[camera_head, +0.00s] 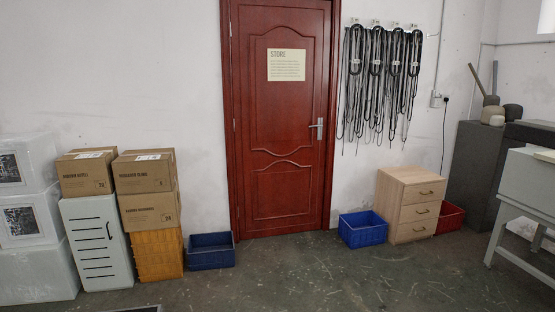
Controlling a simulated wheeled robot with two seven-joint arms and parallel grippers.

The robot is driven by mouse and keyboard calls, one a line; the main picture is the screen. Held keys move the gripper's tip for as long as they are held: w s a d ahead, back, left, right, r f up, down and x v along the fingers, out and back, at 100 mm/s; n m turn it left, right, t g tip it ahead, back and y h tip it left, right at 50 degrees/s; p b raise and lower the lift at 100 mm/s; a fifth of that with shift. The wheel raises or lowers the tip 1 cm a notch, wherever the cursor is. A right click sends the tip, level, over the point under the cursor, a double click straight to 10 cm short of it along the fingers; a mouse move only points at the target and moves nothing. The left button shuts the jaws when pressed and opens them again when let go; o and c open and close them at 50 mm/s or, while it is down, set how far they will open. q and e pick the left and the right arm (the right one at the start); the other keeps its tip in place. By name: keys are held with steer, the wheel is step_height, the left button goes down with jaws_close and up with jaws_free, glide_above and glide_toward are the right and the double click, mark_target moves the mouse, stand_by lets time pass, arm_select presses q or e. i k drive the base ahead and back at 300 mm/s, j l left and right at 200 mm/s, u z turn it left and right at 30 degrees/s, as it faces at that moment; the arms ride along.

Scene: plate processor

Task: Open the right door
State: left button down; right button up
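A red-brown wooden door (286,120) stands in the wall at the middle of the camera_head view. It looks shut in its frame. A paper sign (286,64) headed "STORE" is fixed to its upper part. A silver lever handle (318,127) sits on the door's right side, and hinges show on its left edge. No other room door is in view. Neither of my grippers is in view.
Blue crates (211,250) and (362,229) flank the door on the floor. A wooden drawer cabinet (409,204) stands to the right, below hanging black cables (379,80). Stacked cardboard boxes (146,172) stand left. The grey floor (300,270) before the door is clear.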

mark_target(280, 58)
steer(key=i+l+z, duration=0.25)
steer(key=i, duration=0.75)
steer(key=i+z, duration=0.25)
steer(key=i, duration=0.75)
steer(key=i+u, duration=0.1)
steer(key=i, duration=1)
steer(key=i+l, duration=0.25)
steer(key=i, duration=0.85)
steer(key=j+u, duration=0.05)
